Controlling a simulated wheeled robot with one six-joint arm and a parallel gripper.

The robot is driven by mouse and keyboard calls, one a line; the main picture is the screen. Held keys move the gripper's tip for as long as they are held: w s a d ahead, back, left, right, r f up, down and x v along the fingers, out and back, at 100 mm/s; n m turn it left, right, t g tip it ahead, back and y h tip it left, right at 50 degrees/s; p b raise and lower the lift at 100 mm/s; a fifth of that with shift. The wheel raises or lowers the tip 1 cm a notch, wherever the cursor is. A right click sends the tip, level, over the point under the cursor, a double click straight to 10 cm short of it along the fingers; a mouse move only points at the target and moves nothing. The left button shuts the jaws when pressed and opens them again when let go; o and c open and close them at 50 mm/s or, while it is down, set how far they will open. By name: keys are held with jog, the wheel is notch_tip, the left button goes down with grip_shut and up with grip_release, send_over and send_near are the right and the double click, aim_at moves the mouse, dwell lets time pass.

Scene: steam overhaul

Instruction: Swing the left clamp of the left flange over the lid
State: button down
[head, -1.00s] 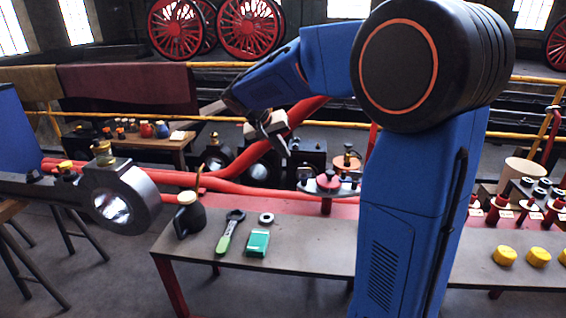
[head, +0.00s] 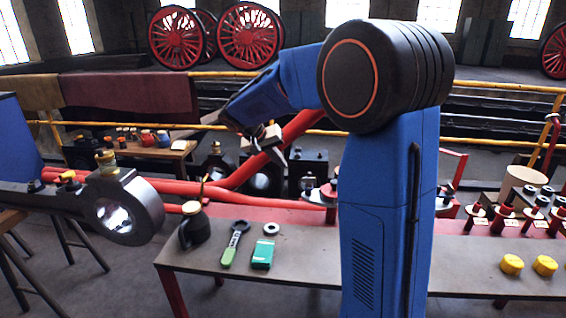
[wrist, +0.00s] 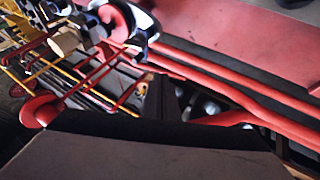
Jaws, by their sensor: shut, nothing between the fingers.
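The left flange (head: 330,192), a grey disc on a red pipe stub, stands at the back edge of the bench, mostly hidden behind my blue arm in the head view. Its lid and left clamp cannot be told apart there. My gripper (head: 281,157) hangs above the red pipes, left of the flange and higher in the picture, apart from it. Its shut fingers show as a dark wedge in the wrist view (wrist: 160,99), with nothing between them. A pale round part on a red pipe (wrist: 128,22) lies near the top of the wrist view; I cannot tell which flange it is.
On the bench (head: 300,272) are an oil can (head: 194,227), a green-handled wrench (head: 235,243), a ring (head: 271,229), a green box (head: 262,255) and yellow caps (head: 512,264). Red pipes (head: 255,195) run behind. A large rod end (head: 122,208) stands left.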

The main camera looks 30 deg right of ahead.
jog(key=d+f, duration=0.6)
jog(key=d, duration=0.2)
jog(key=shift+s, duration=0.3)
